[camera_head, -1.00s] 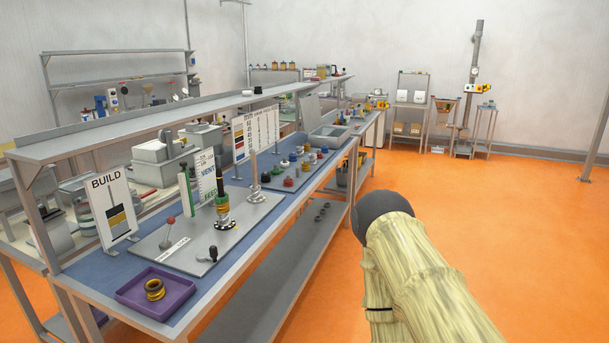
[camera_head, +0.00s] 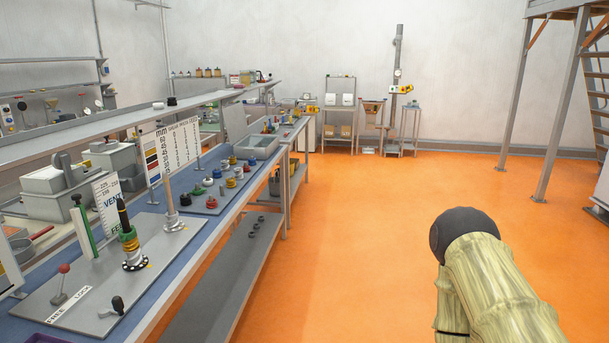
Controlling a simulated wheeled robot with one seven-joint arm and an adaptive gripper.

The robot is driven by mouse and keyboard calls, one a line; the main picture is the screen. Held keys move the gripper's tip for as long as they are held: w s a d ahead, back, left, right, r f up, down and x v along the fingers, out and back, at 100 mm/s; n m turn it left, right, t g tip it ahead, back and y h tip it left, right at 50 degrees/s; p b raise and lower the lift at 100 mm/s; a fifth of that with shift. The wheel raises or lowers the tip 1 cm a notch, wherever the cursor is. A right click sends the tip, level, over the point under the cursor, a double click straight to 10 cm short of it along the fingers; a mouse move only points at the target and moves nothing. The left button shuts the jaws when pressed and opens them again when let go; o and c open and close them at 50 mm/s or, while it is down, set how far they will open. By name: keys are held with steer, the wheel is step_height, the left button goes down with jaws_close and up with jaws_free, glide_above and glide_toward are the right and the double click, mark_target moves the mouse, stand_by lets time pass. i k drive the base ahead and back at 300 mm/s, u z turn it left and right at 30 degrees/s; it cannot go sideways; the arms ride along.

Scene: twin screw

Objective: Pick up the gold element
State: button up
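One gold-yellow element (camera_head: 231,183) is near the mat's right side. Other gold-yellow rings (camera_head: 131,246) sit on the near upright shaft, below a green ring. I cannot tell which one is the gold element of the task. My arm, in a pale sleeve with a dark rounded end, shows at lower right over the orange floor, well apart from the bench. My gripper's fingers are not visible.
The long workbench has a grey plate (camera_head: 75,280) with two upright shafts, a red-knobbed lever (camera_head: 62,280) and a black-handled one. A raised shelf (camera_head: 130,118) runs above it. A purple tray (camera_head: 42,338) is mostly cut off at lower left. Orange floor on the right is free.

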mark_target(231, 184)
steer(key=z, duration=0.4)
steer(key=i, duration=1.65)
steer(key=u, duration=0.7)
steer(key=i, duration=1.1)
steer(key=u, duration=1)
